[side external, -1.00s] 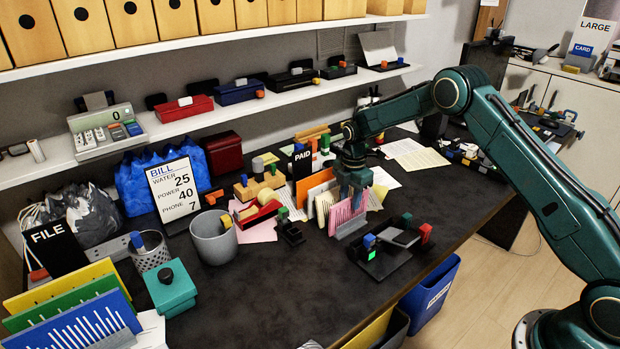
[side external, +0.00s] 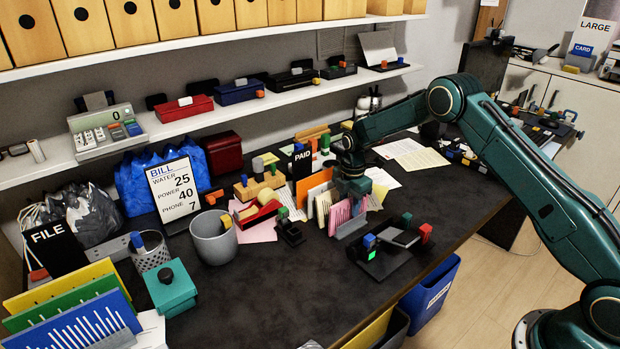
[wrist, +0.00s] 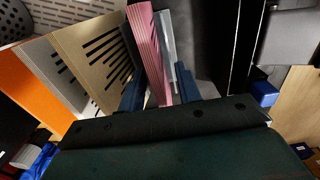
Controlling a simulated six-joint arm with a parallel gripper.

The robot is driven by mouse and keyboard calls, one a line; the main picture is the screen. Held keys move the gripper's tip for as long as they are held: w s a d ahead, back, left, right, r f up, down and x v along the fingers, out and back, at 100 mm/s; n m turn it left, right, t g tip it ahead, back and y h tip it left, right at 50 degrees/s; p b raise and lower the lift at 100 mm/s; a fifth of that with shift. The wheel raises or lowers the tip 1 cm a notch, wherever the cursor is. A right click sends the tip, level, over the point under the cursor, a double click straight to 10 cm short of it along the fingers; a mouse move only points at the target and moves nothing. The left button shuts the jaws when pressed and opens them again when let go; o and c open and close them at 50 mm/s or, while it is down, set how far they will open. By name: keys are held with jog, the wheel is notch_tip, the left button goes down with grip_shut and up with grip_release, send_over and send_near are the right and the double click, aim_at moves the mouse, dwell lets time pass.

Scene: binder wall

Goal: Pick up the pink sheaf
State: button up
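In the wrist view, the pink sheaf (wrist: 149,50) and the grey plate (wrist: 167,45) lie between the two blue fingers of my gripper (wrist: 160,88). The fingers are apart, with a gap showing on the right side. Finger contact with the sheaf is not visible.
Cream sheaves (side external: 322,203) and an orange one (side external: 315,185) stand close by on the left. A black tray (side external: 383,262) with small coloured blocks lies in front on the right. A grey cup (side external: 213,240) stands to the left.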

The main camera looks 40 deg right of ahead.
jog(key=shift+f, duration=0.25)
dwell(0.3)
grip_shut()
